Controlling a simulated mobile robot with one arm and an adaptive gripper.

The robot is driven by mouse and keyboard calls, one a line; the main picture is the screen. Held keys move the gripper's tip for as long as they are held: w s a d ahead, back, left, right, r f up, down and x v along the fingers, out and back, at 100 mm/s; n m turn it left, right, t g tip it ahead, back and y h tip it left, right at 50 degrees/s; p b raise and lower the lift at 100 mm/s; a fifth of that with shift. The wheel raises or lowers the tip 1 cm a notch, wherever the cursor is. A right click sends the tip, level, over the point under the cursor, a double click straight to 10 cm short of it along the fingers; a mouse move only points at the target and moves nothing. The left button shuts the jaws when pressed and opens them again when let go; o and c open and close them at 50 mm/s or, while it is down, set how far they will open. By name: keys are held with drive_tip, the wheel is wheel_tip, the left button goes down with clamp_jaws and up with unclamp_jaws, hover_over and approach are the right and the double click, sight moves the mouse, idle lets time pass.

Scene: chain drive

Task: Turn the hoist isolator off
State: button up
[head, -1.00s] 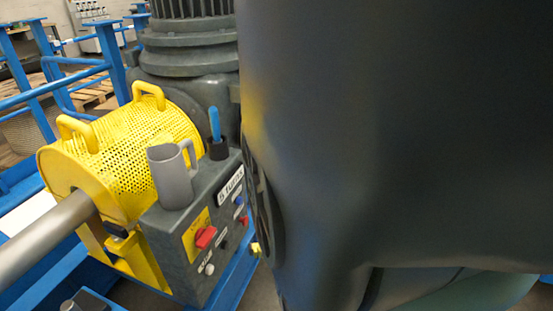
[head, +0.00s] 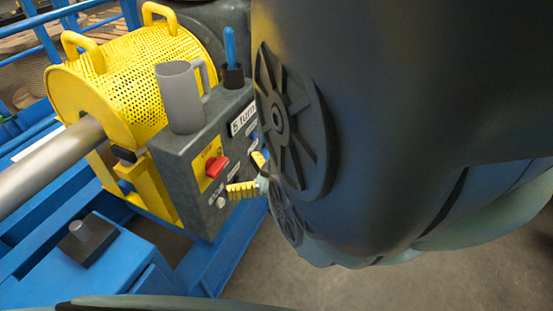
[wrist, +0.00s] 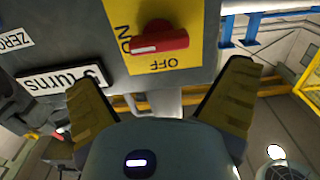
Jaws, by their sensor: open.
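The hoist isolator is a red rotary handle (head: 217,166) on a yellow plate (head: 207,175) on the front of the dark grey control box (head: 178,166). In the wrist view the red handle (wrist: 160,40) lies roughly crosswise, its left end by the ON lettering. OFF is printed below it, upside down in this view. My gripper (head: 250,175) is open, just right of the handle and apart from it. In the wrist view its two yellow-ribbed fingers (wrist: 160,78) are spread wide, with the handle beyond them and nothing held.
A grey jug (head: 180,98) and a blue-handled tool in a black holder (head: 232,76) stand on the box. A label reading "turns" (wrist: 62,80) and small buttons sit beside the isolator. A yellow perforated guard (head: 130,85) and a shaft (head: 45,165) are at left.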

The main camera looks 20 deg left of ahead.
sight(222, 167)
drive_tip(key=a+b, duration=0.1)
drive_tip(key=a, duration=0.5)
drive_tip(key=shift+w+a, duration=0.2)
drive_tip(key=c, duration=1.1)
